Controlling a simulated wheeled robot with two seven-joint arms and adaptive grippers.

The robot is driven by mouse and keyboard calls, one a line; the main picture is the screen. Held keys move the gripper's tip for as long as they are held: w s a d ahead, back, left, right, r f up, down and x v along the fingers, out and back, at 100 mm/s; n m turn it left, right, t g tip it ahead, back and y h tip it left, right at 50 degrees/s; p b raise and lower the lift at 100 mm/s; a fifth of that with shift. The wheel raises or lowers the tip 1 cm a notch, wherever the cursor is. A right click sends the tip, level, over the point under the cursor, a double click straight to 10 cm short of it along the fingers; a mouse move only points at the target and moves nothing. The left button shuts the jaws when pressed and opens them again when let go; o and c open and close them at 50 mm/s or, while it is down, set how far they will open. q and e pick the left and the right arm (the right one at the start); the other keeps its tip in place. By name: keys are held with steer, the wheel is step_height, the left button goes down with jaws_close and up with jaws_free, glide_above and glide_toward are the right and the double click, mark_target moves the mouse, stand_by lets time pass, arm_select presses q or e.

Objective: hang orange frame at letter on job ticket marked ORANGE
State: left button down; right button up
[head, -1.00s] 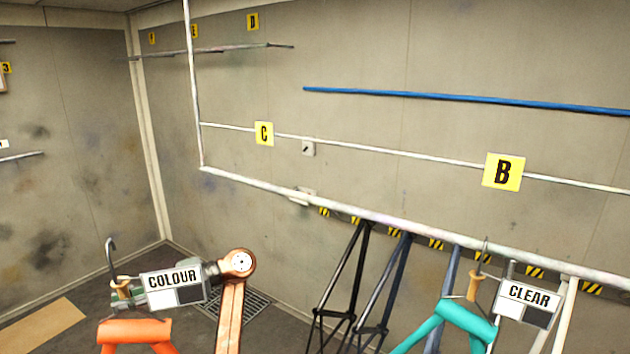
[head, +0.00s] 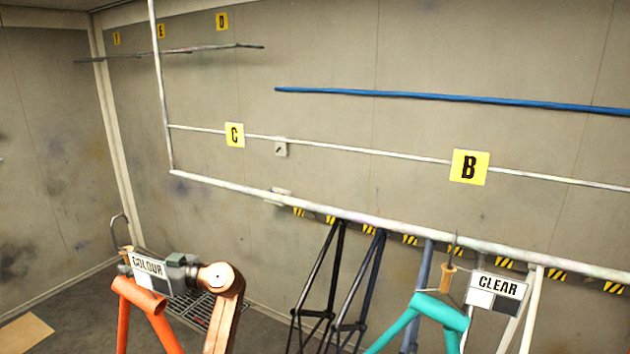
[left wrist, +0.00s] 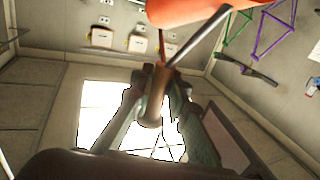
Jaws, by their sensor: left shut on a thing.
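The orange frame (head: 138,293) hangs low at the left of the head view, its lower part cut off. Its hook (head: 117,228) points up, with a wooden grip below it. My left gripper (head: 128,262) is shut on the wooden grip (left wrist: 154,95), seen between the fingers in the left wrist view. The hook is apart from the rail. Yellow letter plates B (head: 469,167) and C (head: 235,135) sit on the near rail (head: 400,226) structure. No ticket reading ORANGE is legible. My right gripper is out of view.
A teal frame (head: 438,308) with a CLEAR card (head: 497,286) hangs under B. Dark frames (head: 318,290) stand below the rail between C and B. A blue bar (head: 450,99) runs behind. Plate D (head: 222,21) is farther back. The rail below C looks clear.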

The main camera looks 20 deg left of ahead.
arm_select(q)
steer(key=w+f+m+t+h, duration=0.3)
steer(key=w+f+m+t, duration=0.2)
steer(key=w+m+t, duration=0.45)
steer(key=w+d+f+m+t+h, duration=0.7)
steer(key=d+f+m+t+h, duration=0.15)
steer(key=t+h, duration=0.3)
steer(key=s+d+f+m+h, duration=0.1)
steer(key=s+d+f+h, duration=0.2)
steer(key=d+f, duration=0.8)
steer(key=s+d+f+m+h, duration=0.2)
steer(key=s+d+f+h, duration=0.1)
steer(key=s+d+f, duration=1)
steer(key=s+d+r+n+y+b, duration=0.1)
steer(key=s+d+r+y+b, duration=0.1)
steer(key=s+d, duration=0.8)
steer(key=shift+s+d+r+n+g+y, duration=0.15)
steer(key=shift+s+r+n+g+y, duration=0.2)
steer(key=shift+s, duration=0.45)
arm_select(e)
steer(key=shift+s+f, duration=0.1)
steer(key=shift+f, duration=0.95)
arm_select(q)
steer(key=shift+r, duration=0.1)
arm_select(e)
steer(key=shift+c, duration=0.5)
